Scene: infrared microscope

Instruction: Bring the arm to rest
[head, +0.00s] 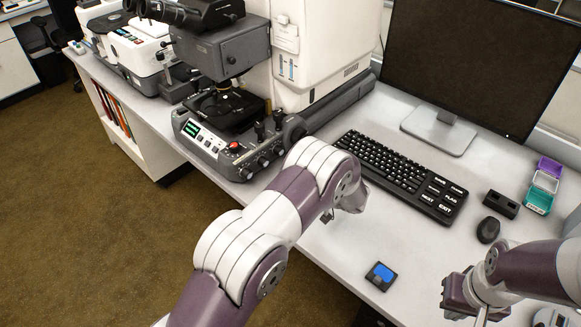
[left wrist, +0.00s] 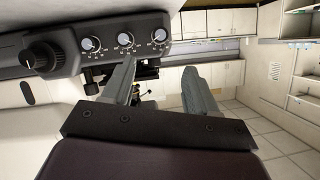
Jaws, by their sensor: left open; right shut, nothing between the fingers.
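My left arm (head: 255,230) reaches from the bottom edge up over the front of the desk, in front of the microscope (head: 225,110). Its gripper is mostly hidden behind the wrist in the head view. In the left wrist view the left gripper (left wrist: 160,78) has its two fingers spread with nothing held between them. The microscope's control panel with knobs (left wrist: 105,40) lies just beyond the fingers in that view. My right gripper (head: 472,300) is low at the bottom right, shut and empty, near the desk's front edge.
A keyboard (head: 402,172), mouse (head: 488,230), black block (head: 500,204), monitor (head: 475,60) and small blue-screened device (head: 381,276) stand on the desk. Purple and teal boxes (head: 539,199) are at the right. Free desk surface lies between keyboard and device.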

